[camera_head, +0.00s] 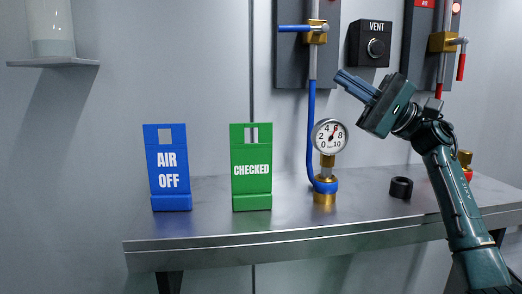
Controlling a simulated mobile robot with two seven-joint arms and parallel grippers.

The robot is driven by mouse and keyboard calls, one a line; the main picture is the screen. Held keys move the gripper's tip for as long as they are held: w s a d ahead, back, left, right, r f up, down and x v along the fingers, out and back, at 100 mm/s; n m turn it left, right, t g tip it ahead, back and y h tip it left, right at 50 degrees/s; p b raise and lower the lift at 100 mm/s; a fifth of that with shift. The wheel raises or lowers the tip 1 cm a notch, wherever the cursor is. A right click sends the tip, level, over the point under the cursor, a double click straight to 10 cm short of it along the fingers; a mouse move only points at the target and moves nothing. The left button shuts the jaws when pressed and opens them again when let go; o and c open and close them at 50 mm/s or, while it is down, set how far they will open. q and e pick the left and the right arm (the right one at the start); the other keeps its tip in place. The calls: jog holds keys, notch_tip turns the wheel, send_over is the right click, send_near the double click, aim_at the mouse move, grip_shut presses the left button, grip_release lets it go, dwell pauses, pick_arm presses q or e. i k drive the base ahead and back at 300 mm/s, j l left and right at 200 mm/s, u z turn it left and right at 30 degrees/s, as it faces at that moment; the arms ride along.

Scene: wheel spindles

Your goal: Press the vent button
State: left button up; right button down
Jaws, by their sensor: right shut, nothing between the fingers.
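The vent button (376,47) is a dark round knob on a black box (369,58) marked VENT, fixed to the back wall at the upper right. My right gripper (341,78) is shut and empty. In the picture its fingertips lie below and to the left of the vent box, pointing up and left. They appear apart from the button; the exact depth gap is hard to tell. The button is not hidden. My left gripper is not in view.
A gauge (329,136) on a brass fitting stands on the metal bench (220,248), beside a blue pipe (311,130). A blue AIR OFF sign (168,190), a green CHECKED sign (251,186) and a black ring (401,188) stand there too. Valve panels flank the vent box.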

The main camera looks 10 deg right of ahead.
aim_at(377, 48)
jog(key=k, duration=1)
